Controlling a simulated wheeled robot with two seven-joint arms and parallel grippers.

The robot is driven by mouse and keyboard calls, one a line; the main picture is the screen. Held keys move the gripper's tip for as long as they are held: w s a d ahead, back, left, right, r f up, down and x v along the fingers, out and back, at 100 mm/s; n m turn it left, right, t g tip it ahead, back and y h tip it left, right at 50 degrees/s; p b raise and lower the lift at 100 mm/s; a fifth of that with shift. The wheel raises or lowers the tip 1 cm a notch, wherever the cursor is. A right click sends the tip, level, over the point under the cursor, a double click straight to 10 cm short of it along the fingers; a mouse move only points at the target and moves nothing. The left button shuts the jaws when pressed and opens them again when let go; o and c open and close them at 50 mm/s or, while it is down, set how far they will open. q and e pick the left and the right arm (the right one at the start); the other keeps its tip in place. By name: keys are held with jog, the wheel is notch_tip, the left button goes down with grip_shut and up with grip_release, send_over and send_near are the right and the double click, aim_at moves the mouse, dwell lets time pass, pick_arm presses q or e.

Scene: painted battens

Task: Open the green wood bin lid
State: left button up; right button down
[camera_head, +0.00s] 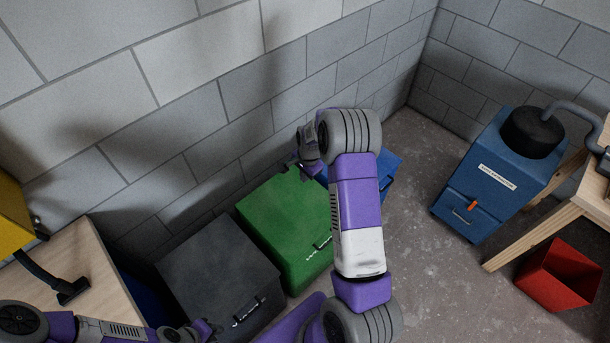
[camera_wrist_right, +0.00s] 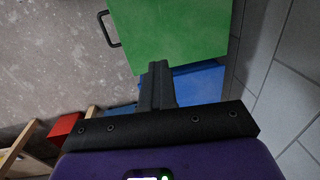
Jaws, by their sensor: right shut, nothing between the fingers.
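The green bin (camera_head: 282,222) stands between a dark grey bin and a blue bin by the wall. Its lid looks flat and closed, with a dark handle and white lettering near the front edge; my right arm covers its right part. In the right wrist view the green lid (camera_wrist_right: 175,30) fills the top, with its black handle (camera_wrist_right: 108,28) at the left. My right gripper (camera_head: 308,168) is over the back right of the green bin; its shut, empty fingers (camera_wrist_right: 158,70) show in the wrist view. My left gripper (camera_head: 205,330) is low, in front of the grey bin; its fingers are unclear.
The dark grey bin (camera_head: 215,270) adjoins on the left and the blue bin (camera_head: 388,163) on the right. A wooden table (camera_head: 65,265) is at left. A blue cabinet (camera_head: 492,190) and a red bin (camera_head: 558,272) stand at right. The floor between is clear.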

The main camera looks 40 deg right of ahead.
dwell(0.7)
jog(key=c, duration=1.2)
grip_release()
jog(key=shift+o, duration=0.2)
notch_tip(320, 180, up, 8)
jog(key=shift+s+f, duration=0.25)
jog(key=shift+s, duration=0.2)
jog(key=shift+c, duration=0.3)
